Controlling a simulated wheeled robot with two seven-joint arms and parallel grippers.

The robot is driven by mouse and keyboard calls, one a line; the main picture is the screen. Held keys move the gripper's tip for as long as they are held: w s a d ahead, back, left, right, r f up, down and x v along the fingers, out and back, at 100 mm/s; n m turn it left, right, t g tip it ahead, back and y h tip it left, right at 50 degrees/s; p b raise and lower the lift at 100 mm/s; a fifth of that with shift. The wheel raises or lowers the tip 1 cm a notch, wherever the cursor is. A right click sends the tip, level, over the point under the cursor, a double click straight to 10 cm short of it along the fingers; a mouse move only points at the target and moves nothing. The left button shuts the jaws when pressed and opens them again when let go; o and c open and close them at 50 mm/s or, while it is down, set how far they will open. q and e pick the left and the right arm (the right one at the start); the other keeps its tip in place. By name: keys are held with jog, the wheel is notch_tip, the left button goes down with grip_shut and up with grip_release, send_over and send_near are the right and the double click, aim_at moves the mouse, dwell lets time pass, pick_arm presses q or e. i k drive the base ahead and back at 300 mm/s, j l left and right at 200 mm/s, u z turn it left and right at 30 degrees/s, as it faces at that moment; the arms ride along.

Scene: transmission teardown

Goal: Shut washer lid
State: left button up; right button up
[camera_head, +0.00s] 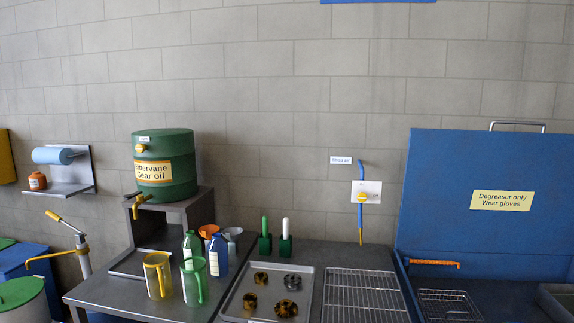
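The parts washer's blue lid (450,185) stands upright and open at the right, against the block wall. It carries a yellow label reading "Degreaser only Wear gloves" and a metal handle (517,124) on its top edge. Below it the open washer basin (510,290) shows, with a wire basket (449,305) inside and an orange-handled item (433,263) near its back left. Neither of my grippers is in view.
Left of the washer, the bench holds a wire rack (365,296) and a tray (307,270) with several dark and brassy parts. A green gear oil drum (164,170), bottles and jugs stand further left. A blue hose (361,215) hangs on the wall.

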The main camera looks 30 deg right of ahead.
aim_at(490, 191)
jog(key=z, duration=2.1)
jog(key=u, duration=0.75)
jog(key=i+l+u, duration=0.1)
jog(key=l+u, duration=0.4)
jog(key=l, duration=0.15)
jog(key=l+u, duration=0.45)
jog(key=l, duration=0.15)
jog(key=k+l+u, duration=0.15)
jog(key=l+u, duration=0.35)
jog(key=k+l, duration=0.1)
jog(key=l, duration=0.3)
jog(key=k+l+u, duration=0.1)
jog(key=l, duration=0.35)
jog(key=k+l, duration=0.15)
jog(key=l, duration=0.25)
jog(key=k+l+u, duration=0.1)
jog(key=l, duration=0.3)
jog(key=k+l, duration=0.15)
jog(key=l, duration=0.25)
jog(key=k+l+u, duration=0.1)
jog(key=l, duration=0.3)
jog(key=k+l, duration=0.2)
jog(key=l, duration=0.2)
jog(key=k+l+u, duration=0.1)
jog(key=l, duration=0.3)
jog(key=k, duration=0.05)
